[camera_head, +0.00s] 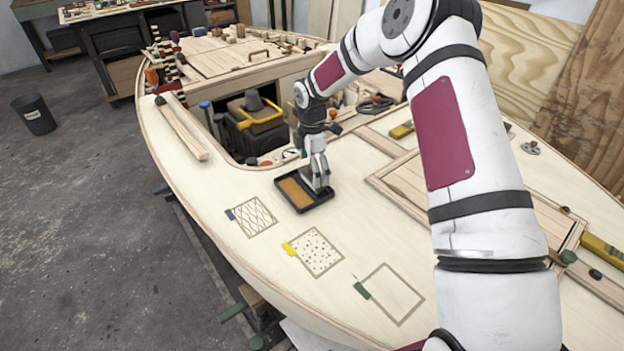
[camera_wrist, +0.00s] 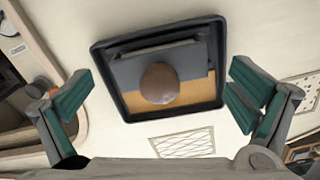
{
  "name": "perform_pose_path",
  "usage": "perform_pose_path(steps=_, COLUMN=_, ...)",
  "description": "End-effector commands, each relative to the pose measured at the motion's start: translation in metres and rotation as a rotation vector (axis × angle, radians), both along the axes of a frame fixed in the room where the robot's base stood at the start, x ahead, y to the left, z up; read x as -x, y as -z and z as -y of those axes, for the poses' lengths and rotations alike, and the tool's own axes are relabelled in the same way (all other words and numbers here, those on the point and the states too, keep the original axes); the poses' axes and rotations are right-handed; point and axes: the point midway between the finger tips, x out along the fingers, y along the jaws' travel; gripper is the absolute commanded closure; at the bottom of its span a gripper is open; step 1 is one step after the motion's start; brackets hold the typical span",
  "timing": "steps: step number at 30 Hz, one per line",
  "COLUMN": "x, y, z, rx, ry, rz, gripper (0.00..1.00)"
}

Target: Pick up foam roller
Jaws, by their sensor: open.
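A black-rimmed tray (camera_head: 281,191) with a tan floor lies on the pale deck. It also shows in the wrist view (camera_wrist: 106,82). A grey piece with a round brown knob (camera_wrist: 160,83) lies in the tray, seen from above; it appears to be the foam roller, though its full shape cannot be told. My gripper (camera_head: 318,183) points down over the tray's right part and largely hides the piece in the head view. In the wrist view, my teal-padded fingers are spread wide on either side of the tray, apart from the piece.
Marked panels lie on the deck: one crosshatched (camera_head: 251,216), one speckled (camera_head: 316,252), one blank (camera_head: 391,293). An open hatch beyond the tray holds a black and yellow toolbox (camera_head: 258,116). A wooden strip (camera_head: 182,128) lies at left.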

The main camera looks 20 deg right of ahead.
Motion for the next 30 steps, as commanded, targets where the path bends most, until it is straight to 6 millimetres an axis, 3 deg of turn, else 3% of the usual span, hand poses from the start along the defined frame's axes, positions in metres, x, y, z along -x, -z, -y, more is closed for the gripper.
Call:
perform_pose_path(steps=7, x=-0.0003, y=0.0016, z=0.0, rx=0.0, ry=0.0, rz=0.001, gripper=0.0)
perform_pose_path(steps=20, x=0.0003, y=0.0029, z=-0.0002, rx=0.0, ry=-0.001, rz=-0.001, gripper=0.97)
perform_pose_path(steps=30, x=0.0033, y=0.0065, z=0.0004, rx=0.001, ry=-0.001, rz=-0.011, gripper=1.0)
